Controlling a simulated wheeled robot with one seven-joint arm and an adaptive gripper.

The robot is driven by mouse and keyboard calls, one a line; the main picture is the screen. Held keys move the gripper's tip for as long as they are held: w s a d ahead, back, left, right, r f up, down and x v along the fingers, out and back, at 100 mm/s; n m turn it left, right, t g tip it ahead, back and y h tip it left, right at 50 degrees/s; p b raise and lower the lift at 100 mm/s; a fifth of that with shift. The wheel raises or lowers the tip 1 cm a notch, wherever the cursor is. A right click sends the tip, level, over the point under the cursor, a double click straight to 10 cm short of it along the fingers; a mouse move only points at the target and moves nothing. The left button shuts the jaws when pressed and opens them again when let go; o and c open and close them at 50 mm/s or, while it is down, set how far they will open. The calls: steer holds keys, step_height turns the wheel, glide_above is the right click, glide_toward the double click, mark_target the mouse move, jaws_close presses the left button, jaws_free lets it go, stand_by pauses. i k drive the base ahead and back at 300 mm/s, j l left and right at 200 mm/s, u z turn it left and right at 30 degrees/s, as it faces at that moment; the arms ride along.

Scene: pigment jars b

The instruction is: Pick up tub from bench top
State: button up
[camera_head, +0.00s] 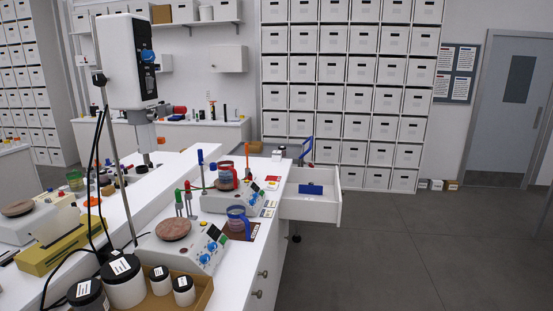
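Several lidded tubs stand close together at the lower left of the bench top (243,262), by a brown cardboard tray (206,294). The largest is a white tub (124,290) with a black lid. Two smaller white tubs with black lids, one in the middle (161,286) and one to its right (184,296), stand beside it. I cannot tell which of these is the task's tub. My gripper is not in view.
Hotplate stirrers stand behind the tubs, the nearer one (204,251) very close. A tall overhead stirrer (128,62) and hanging black cables rise at the left. An open drawer (318,210) juts out from the bench's right side. The floor (410,255) at the right is clear.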

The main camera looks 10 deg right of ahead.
mark_target(276, 156)
steer(key=i+l+z, duration=0.4)
steer(key=i+l, duration=0.2)
steer(key=i+l+z, duration=0.35)
steer(key=i, duration=0.75)
steer(key=i+z, duration=0.4)
steer(key=i, duration=1.2)
steer(key=i+l+u, duration=0.15)
steer(key=i, duration=0.35)
steer(key=i+l, duration=0.1)
steer(key=i, duration=0.45)
steer(key=i+u, duration=0.2)
steer(key=u, duration=0.3)
steer(key=i+u, duration=0.25)
steer(key=u, duration=0.25)
steer(key=i+l+u, duration=0.15)
steer(key=u, duration=0.3)
steer(key=i+l+u, duration=0.2)
steer(key=u, duration=0.3)
steer(key=i+l+u, duration=0.1)
steer(key=i+u, duration=0.15)
steer(key=u, duration=0.2)
steer(key=i+l+u, duration=0.2)
steer(key=u, duration=0.3)
steer(key=i+l+u, duration=0.15)
steer(key=u, duration=0.3)
steer(key=i+l+u, duration=0.1)
steer(key=l+u, duration=0.35)
